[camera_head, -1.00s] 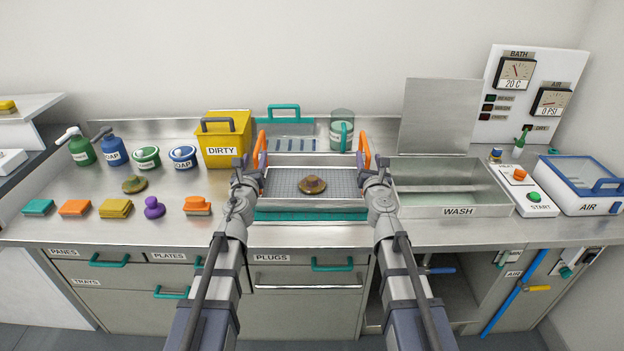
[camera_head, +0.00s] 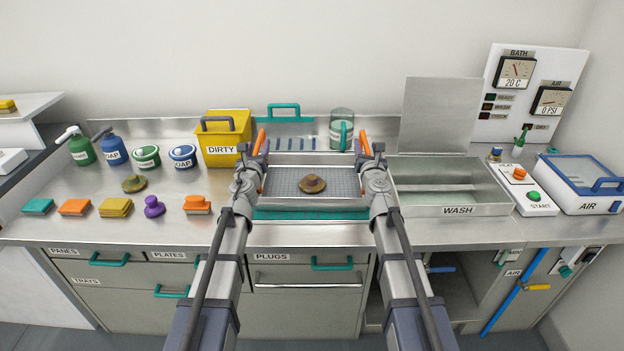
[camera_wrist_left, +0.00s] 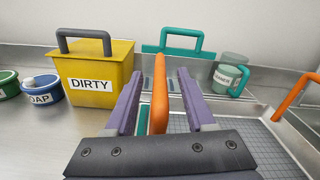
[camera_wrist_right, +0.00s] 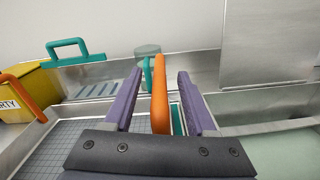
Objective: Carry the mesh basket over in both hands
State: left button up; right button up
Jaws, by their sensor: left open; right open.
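The mesh basket (camera_head: 285,182) stands on the steel counter, with a grey grid floor and an orange handle at each end. A brown and gold round part (camera_head: 312,184) lies in it. My left gripper (camera_head: 259,146) is open, its purple fingers on either side of the left orange handle (camera_wrist_left: 160,95), with gaps showing. My right gripper (camera_head: 365,147) is open in the same way around the right orange handle (camera_wrist_right: 159,95). The handles' lower parts are hidden behind the gripper bodies in the wrist views.
The open WASH tank (camera_head: 485,211) is just right of the basket, with its lid raised behind. A yellow DIRTY bin (camera_head: 226,157) stands at the back left. A teal-handled rack (camera_head: 284,112) and a clear jug (camera_head: 341,128) are behind the basket. Sponges line the front left.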

pick_arm(q)
jog(key=shift+w, duration=0.85)
pick_arm(e)
jog(key=shift+w, duration=0.85)
pick_arm(q)
grip_shut()
pick_arm(e)
grip_shut()
pick_arm(q)
jog(key=shift+d, duration=0.1)
